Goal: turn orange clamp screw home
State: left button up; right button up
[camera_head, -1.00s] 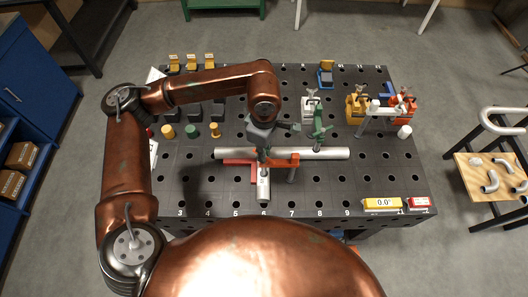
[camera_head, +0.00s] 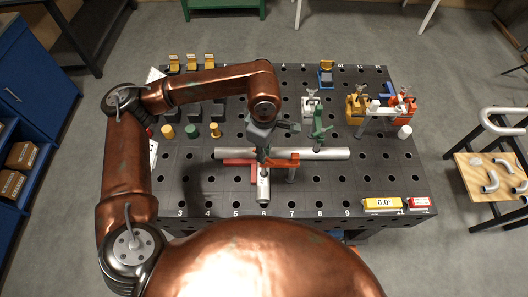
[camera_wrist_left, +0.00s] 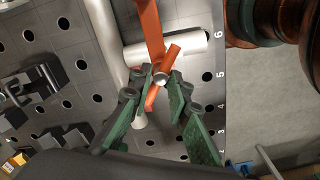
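The orange clamp (camera_head: 284,162) sits on the black holed table, across a white pipe that lies sideways. In the left wrist view its orange arm (camera_wrist_left: 150,28) reaches over the pipe and its orange screw handle (camera_wrist_left: 172,54) slants beneath. My left gripper (camera_head: 263,151) is above the clamp, pointing down. The screw's lower end is hidden. My right gripper is not in view.
A green clamp (camera_head: 319,128) stands on the same white pipe (camera_head: 330,153), just right of my gripper. A red bar (camera_head: 240,161) and a short pipe (camera_head: 263,190) are close by. Yellow and orange clamp blocks (camera_head: 357,108) stand at the right.

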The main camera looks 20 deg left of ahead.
pick_arm(q)
jog(key=o, duration=0.3)
jog(key=shift+r, duration=0.2)
notch_tip(320, 180, up, 12)
jog(key=shift+f, duration=0.2)
dwell(0.6)
